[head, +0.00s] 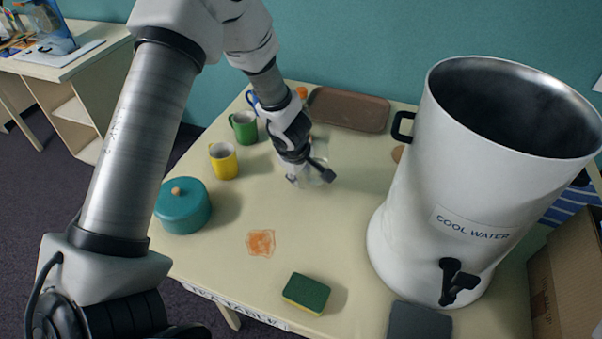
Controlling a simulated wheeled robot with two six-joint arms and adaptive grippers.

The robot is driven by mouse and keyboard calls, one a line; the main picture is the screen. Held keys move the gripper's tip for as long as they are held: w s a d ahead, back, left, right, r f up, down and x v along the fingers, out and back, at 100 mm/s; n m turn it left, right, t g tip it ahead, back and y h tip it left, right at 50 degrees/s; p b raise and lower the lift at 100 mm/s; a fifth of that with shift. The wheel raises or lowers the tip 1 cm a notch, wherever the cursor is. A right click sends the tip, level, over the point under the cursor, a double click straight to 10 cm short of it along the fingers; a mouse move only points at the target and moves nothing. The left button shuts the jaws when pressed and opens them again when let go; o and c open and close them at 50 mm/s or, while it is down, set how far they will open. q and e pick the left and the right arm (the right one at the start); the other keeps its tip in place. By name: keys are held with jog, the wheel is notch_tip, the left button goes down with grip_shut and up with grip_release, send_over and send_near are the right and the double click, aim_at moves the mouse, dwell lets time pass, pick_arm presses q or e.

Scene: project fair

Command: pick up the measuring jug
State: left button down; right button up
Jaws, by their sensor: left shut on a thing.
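The measuring jug (319,161) is a clear, see-through vessel on the far middle part of the cream table, partly hidden behind my left gripper. My left gripper (311,177) reaches down from above and is shut on the jug. Whether the jug's base touches the table is hard to tell. My right gripper is not in the head view.
A large white water urn (400,239) fills the table's right side. A teal pot (183,213), yellow mug (223,162) and green mug (244,127) stand left. A brown tray (348,109) lies behind. A sponge (306,292) and orange stain (261,243) are in front.

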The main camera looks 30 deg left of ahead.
pick_arm(q)
jog(key=shift+r+p, duration=2.75)
jog(key=shift+r, duration=1.5)
jog(key=shift+s, duration=0.1)
